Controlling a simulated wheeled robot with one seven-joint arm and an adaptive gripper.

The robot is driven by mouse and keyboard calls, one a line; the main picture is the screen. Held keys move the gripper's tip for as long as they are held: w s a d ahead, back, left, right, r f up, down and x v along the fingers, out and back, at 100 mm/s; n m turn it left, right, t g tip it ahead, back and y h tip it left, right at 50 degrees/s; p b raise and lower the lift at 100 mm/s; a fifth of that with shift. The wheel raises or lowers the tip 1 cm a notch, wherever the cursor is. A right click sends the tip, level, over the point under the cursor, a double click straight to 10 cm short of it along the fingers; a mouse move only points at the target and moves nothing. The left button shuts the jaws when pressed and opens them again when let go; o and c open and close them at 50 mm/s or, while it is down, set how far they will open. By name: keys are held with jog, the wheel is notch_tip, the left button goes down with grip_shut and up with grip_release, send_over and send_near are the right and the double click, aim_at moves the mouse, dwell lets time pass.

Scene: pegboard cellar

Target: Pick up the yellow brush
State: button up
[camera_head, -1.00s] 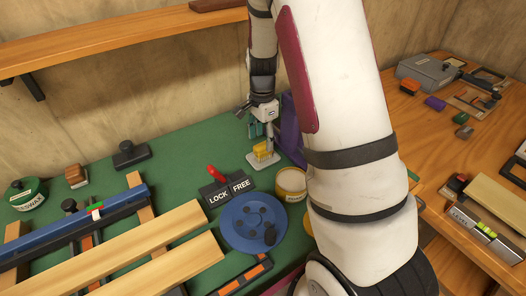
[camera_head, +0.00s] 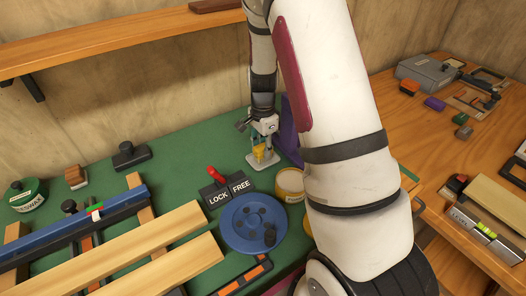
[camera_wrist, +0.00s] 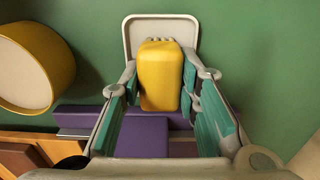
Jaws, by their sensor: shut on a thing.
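The yellow brush (camera_head: 261,150) is at the back of the green bench top, over a small light grey plate (camera_head: 257,166). In the wrist view the yellow brush (camera_wrist: 161,73) is a rounded block between the two teal-padded fingers, with the rim of the grey plate (camera_wrist: 135,22) beyond it. My gripper (camera_head: 260,148) points down and is shut on the brush, one finger at each side. I cannot tell whether the brush is clear of the plate. The fingers partly hide it in the head view.
A purple object (camera_head: 287,137) stands close behind my gripper. A round yellow-sided tin (camera_head: 290,182), a LOCK/FREE block (camera_head: 227,189) with a red lever and a blue disc (camera_head: 252,223) lie in front.

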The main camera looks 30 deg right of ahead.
aim_at(263, 146)
notch_tip(263, 146, up, 10)
jog(key=shift+r, duration=0.1)
dwell(0.4)
jog(key=shift+o, duration=1.1)
jog(key=shift+c, duration=0.5)
